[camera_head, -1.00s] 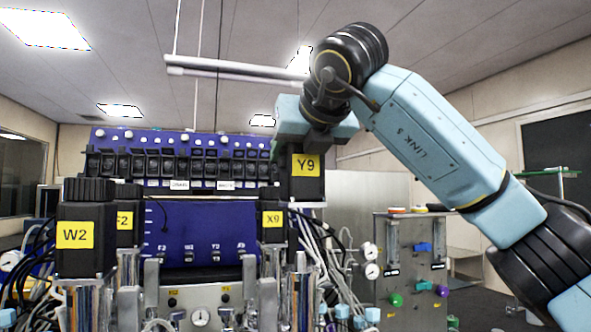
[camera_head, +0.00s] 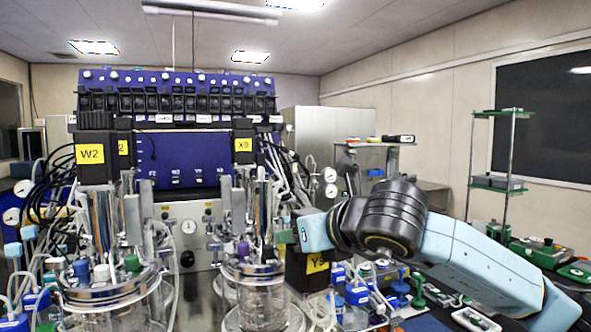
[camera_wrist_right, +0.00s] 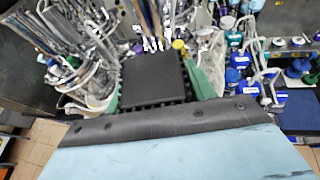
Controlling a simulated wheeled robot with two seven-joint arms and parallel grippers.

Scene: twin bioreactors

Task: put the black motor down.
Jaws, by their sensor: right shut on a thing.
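My right gripper (camera_head: 302,243) is shut on the black motor (camera_head: 306,272), whose yellow label, partly covered, begins with "Y". The motor hangs low, just right of the right glass reactor vessel (camera_head: 262,303). In the right wrist view the motor's dark square top (camera_wrist_right: 153,78) sits between the green finger pads. Whether its underside touches anything is hidden. Black motor X9 (camera_head: 243,160) stands on the right reactor's column. Motor W2 (camera_head: 90,168) and another black motor (camera_head: 124,146) stand at the left reactor. My left gripper is out of view.
Tubes and blue-capped bottles (camera_head: 356,294) crowd the area right of the held motor. A blue-and-black control tower (camera_head: 180,158) stands behind the reactors. A glass-shelved stand (camera_head: 497,184) is at the right.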

